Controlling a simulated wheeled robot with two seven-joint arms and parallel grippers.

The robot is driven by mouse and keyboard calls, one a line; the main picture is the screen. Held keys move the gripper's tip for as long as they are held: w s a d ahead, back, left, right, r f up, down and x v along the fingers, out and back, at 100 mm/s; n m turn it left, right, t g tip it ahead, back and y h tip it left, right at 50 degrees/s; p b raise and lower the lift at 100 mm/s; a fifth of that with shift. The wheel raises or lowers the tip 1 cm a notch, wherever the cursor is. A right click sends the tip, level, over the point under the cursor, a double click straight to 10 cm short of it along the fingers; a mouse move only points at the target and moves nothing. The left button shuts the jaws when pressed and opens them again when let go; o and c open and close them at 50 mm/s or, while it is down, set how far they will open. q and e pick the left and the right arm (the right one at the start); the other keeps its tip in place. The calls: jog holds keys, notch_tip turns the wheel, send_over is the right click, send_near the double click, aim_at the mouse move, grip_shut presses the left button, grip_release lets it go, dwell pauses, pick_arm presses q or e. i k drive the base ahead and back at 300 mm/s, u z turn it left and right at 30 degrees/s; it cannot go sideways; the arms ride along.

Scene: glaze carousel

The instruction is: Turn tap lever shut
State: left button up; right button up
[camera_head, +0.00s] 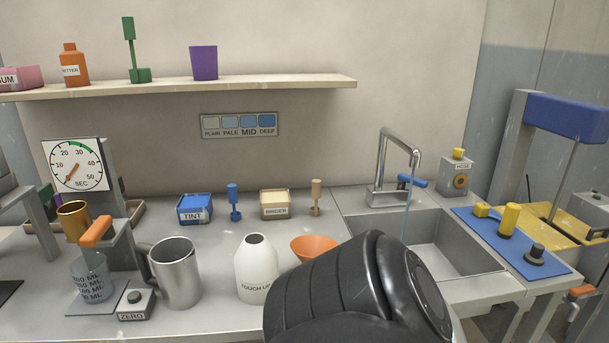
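The metal tap (383,163) stands at the back edge of the sink (428,222). Its blue lever (414,181) sticks out to the right of the tap's upright, below the spout. A thin blue stream of water (406,215) falls from the spout into the sink. A black link of one of my arms fills the bottom middle of the view and covers the sink's front left part. Neither gripper shows, so I cannot see where they are relative to the lever.
A white bottle (257,272), an orange funnel (313,246) and a metal mug (175,275) stand left of my arm link. A box with a yellow knob (458,178) stands right of the lever. A blue mat (512,246) with several pegs lies right of the sink.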

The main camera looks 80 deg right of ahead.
aim_at(402, 178)
jog(key=k, duration=0.85)
jog(key=z, duration=0.6)
